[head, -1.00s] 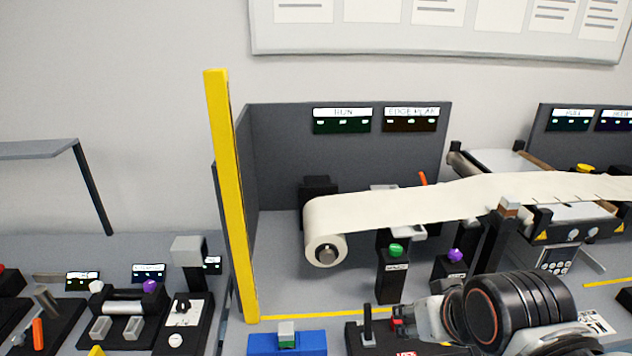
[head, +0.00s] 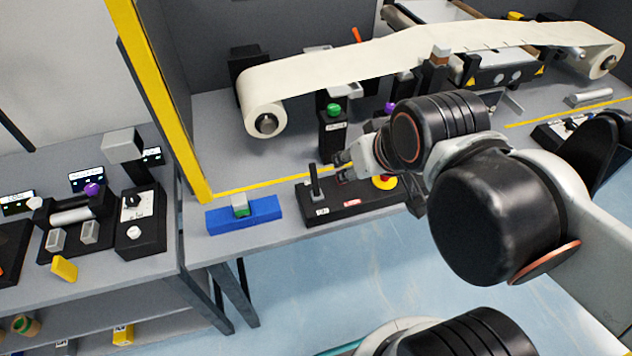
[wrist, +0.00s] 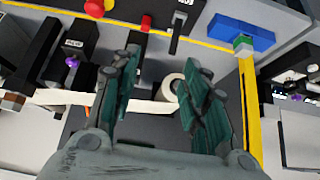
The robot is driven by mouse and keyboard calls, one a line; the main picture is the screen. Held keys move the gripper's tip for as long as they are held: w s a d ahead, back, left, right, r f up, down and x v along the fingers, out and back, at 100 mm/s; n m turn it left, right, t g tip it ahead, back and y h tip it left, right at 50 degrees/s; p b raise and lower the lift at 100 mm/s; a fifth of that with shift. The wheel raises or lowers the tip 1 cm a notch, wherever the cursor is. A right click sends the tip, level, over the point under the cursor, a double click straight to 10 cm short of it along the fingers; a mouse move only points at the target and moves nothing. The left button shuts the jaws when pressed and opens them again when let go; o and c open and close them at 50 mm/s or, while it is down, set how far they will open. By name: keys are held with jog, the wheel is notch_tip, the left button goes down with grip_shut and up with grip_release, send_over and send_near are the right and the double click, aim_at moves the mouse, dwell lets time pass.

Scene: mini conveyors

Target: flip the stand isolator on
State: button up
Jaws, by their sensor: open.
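A black control box (head: 345,203) sits at the bench's front edge. It carries an upright black lever (head: 314,182), which also shows in the wrist view (wrist: 178,28), and a red button on a yellow base (head: 385,182). A smaller red knob (wrist: 147,22) stands between them in the wrist view. I cannot read which control is labelled the stand isolator. My gripper (head: 343,164) is just right of the lever and above the box. In the wrist view my gripper (wrist: 167,62) is open and empty, with its fingers apart. It hides part of the box in the head view.
A blue block (head: 243,214) with a green-and-white piece sits left of the box. Behind are a black post with a green button (head: 333,125) and a paper roll (head: 264,115). A yellow upright (head: 160,100) stands at left. Floor is clear in front.

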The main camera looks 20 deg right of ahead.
jog(key=shift+w+r, duration=0.1)
jog(key=c, duration=0.9)
jog(key=shift+w+r, duration=0.15)
jog(key=shift+w, duration=0.15)
grip_shut()
jog(key=w+a+f+g+p, duration=0.2)
jog(key=w+f, duration=0.1)
jog(key=w, duration=0.7)
jog(key=w+a+f+g+p, duration=0.2)
jog(key=w+f+g, duration=0.1)
jog(key=w, duration=0.7)
jog(key=shift+f+p, duration=0.2)
jog(key=shift+p, duration=0.1)
jog(key=shift+w, duration=0.1)
